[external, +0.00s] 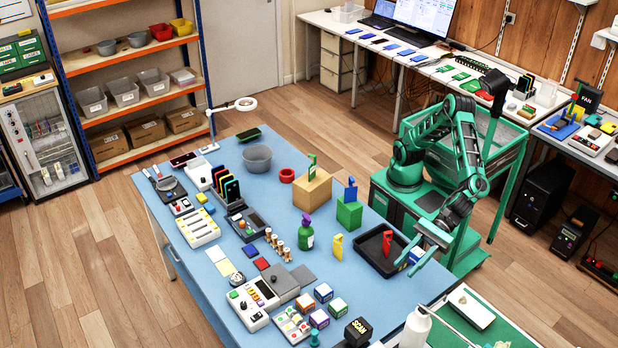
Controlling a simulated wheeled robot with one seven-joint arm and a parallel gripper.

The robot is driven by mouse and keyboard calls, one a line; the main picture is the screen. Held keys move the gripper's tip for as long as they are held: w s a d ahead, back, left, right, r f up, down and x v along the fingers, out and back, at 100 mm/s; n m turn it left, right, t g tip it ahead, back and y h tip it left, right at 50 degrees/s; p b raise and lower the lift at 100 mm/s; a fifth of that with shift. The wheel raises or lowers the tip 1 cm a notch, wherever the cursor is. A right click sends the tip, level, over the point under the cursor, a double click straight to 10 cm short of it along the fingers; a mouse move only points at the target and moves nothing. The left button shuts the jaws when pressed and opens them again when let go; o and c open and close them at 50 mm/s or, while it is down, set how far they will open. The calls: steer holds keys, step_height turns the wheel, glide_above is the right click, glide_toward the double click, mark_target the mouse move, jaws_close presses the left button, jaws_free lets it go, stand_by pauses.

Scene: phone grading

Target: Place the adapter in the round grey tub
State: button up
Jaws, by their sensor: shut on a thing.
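The round grey tub (257,158) stands upright at the far part of the blue table. It looks empty from here. My gripper (409,264) is low over the table's right edge, just right of the black tray, far from the tub. Its green fingers are shut on a small white and blue piece (415,256), seemingly the adapter, which is partly hidden between them. The piece is too small for its details to show. I cannot tell whether it touches the table.
A black tray (365,256) with a red piece stands beside my gripper. Phones in a rack (228,190) stand nearer left.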

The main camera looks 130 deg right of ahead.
steer(key=w+d+m+h, duration=0.2)
steer(key=w+d, duration=0.4)
steer(key=d, duration=0.7)
steer(key=w+d+m+h, duration=0.2)
steer(key=w+d, duration=0.3)
steer(key=d, duration=0.7)
steer(key=w+d+m+g+h, duration=0.2)
steer(key=d+m+h, duration=0.15)
steer(key=d, duration=2.05)
steer(key=m+g+h, duration=0.6)
steer(key=m, duration=0.1)
glide_above(259, 146)
steer(key=w+a, duration=0.3)
steer(key=a, duration=0.2)
step_height(259, 146, down, 12)
steer(key=shift+n, duration=0.25)
steer(key=shift+s+a+f, duration=0.1)
steer(key=shift+s+f, duration=0.05)
steer(key=shift+f, duration=2.1)
